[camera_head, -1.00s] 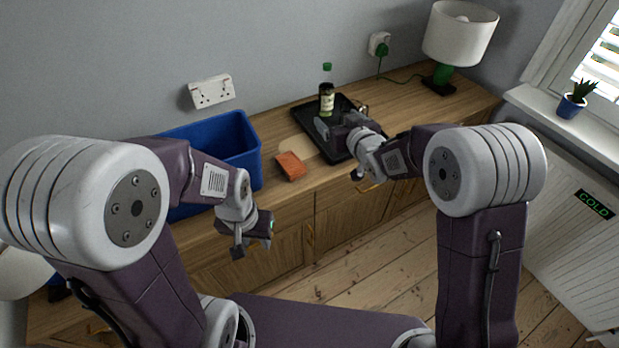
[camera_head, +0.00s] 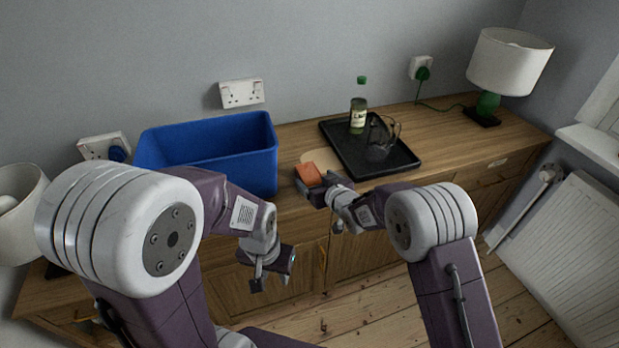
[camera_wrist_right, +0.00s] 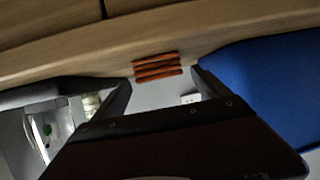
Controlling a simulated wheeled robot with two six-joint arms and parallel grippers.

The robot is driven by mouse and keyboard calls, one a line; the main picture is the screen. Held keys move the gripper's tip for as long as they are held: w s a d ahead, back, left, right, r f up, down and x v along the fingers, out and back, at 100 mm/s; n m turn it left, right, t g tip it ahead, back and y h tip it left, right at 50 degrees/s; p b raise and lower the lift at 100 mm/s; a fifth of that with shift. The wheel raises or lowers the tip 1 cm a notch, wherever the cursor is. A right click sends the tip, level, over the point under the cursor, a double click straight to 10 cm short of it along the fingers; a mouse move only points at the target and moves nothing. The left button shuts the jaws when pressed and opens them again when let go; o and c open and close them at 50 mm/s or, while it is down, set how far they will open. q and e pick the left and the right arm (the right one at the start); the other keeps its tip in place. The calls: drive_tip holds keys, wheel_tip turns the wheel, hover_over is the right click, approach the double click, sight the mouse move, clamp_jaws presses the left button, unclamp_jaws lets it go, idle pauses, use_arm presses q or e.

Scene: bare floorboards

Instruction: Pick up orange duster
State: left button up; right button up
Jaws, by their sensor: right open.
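The orange duster (camera_head: 308,174) lies on the wooden sideboard, between the blue bin and the black tray. My right gripper (camera_head: 319,187) is open right beside it and hides part of its near side in the head view. In the right wrist view the duster (camera_wrist_right: 157,68) shows as orange-red strips beyond the gap between the open fingers (camera_wrist_right: 163,88); nothing is gripped. My left gripper (camera_head: 270,270) hangs empty in front of the sideboard, below the blue bin; its finger gap is unclear.
The blue bin (camera_head: 268,160) stands left of the duster and fills the right side of the wrist view. The black tray (camera_head: 348,151) to the right carries a green-capped bottle (camera_head: 358,112) and a glass jug (camera_head: 381,138). A lamp (camera_head: 508,62) stands at the far right.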

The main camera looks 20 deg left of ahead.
sight(312, 177)
drive_tip(key=x, duration=0.5)
drive_tip(key=shift+a+r, duration=0.1)
drive_tip(key=shift+c, duration=0.9)
drive_tip(key=c, duration=1.3)
drive_tip(key=shift+o, duration=0.2)
drive_tip(key=shift+r+p, duration=0.3)
drive_tip(key=shift+r, duration=2.05)
drive_tip(key=r+v, duration=0.1)
drive_tip(key=v, duration=1.2)
